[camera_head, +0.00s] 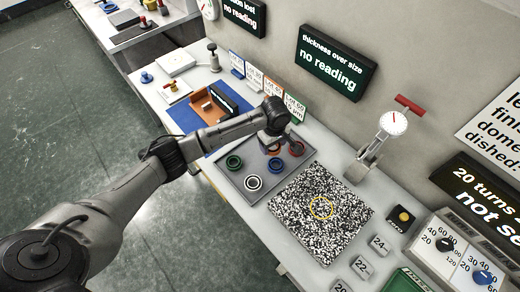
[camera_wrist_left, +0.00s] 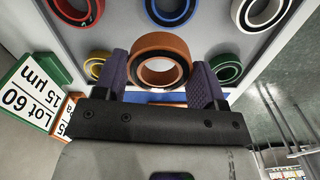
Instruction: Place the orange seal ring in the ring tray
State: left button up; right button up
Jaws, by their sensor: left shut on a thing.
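My left gripper (camera_head: 273,143) is shut on the orange seal ring (camera_wrist_left: 152,42), which sits between its two purple fingers (camera_wrist_left: 160,70). In the head view the gripper mostly covers this ring. The ring is over the grey ring tray (camera_head: 229,184), towards its back edge; I cannot tell whether it touches the tray floor. In the tray are a green ring (camera_head: 234,162), a white ring (camera_head: 253,182), a blue ring (camera_head: 276,165) and a red ring (camera_head: 296,148). A yellow ring (camera_wrist_left: 95,66) shows in the left wrist view. My right gripper is not in view.
A black-and-white speckled plate (camera_head: 335,225) lies right of the tray, with a yellow circle on it. A dial gauge stand (camera_head: 385,130) stands behind it. A blue mat (camera_head: 184,120) with an orange block lies to the left. Lot cards (camera_head: 272,88) stand along the wall.

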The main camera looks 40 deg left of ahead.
pick_arm(q)
send_over(260, 152)
notch_tip(260, 152, down, 3)
jog(key=shift+d+f+b, duration=0.1)
jog(key=shift+d+b, duration=0.05)
jog(key=shift+b, duration=0.3)
jog(key=shift+f+b, duration=0.55)
jog(key=shift+f, duration=1.45)
jog(key=o, duration=0.9)
jog(key=shift+f, duration=0.1)
jog(key=shift+o, duration=0.2)
